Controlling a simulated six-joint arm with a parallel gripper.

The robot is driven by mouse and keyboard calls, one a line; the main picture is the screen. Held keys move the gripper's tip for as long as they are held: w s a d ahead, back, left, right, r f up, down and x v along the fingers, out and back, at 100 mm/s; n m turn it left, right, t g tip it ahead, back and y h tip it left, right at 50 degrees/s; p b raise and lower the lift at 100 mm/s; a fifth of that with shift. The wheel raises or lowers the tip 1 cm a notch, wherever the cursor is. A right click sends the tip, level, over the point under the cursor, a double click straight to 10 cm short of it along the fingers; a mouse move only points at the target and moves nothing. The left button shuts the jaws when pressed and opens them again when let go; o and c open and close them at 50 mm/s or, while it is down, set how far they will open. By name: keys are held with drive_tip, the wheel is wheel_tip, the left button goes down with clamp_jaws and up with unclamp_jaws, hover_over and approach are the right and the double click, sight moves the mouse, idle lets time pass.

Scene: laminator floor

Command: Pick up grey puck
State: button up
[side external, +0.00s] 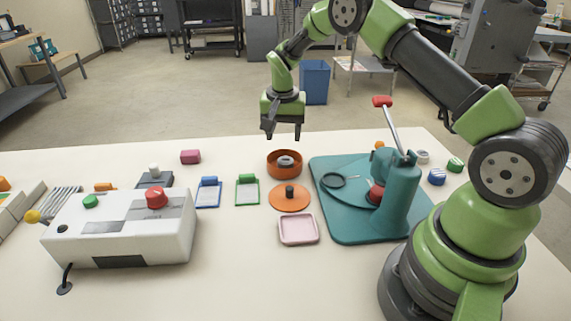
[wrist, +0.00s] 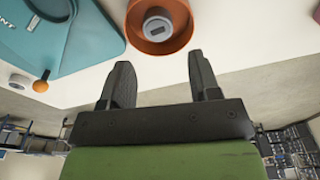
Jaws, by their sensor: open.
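A grey puck (side external: 285,160) lies inside a round orange bowl (side external: 285,172). In the wrist view the puck (wrist: 158,27) shows a light rim and a darker centre, inside the orange bowl (wrist: 133,20) at the top of the picture. My gripper (side external: 283,134) is open and empty, pointing down above the bowl with a gap between its fingertips and the rim. In the wrist view my gripper (wrist: 160,62) has its two fingers apart, with the bowl beyond their tips.
An orange lid (side external: 279,199) with a dark knob lies in front of the bowl, before a pink tray (side external: 298,230). A teal press (side external: 403,200) with a red-tipped lever stands at right. A white control box (side external: 120,230) stands at left. Blue and green clipboards lie between.

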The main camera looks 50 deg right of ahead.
sight(286, 160)
drive_tip(key=f, duration=0.5)
drive_tip(key=d+f, duration=0.1)
drive_tip(key=f, duration=0.2)
drive_tip(key=shift+w+f, duration=0.1)
drive_tip(key=shift+f, duration=0.15)
drive_tip(key=c, duration=0.7)
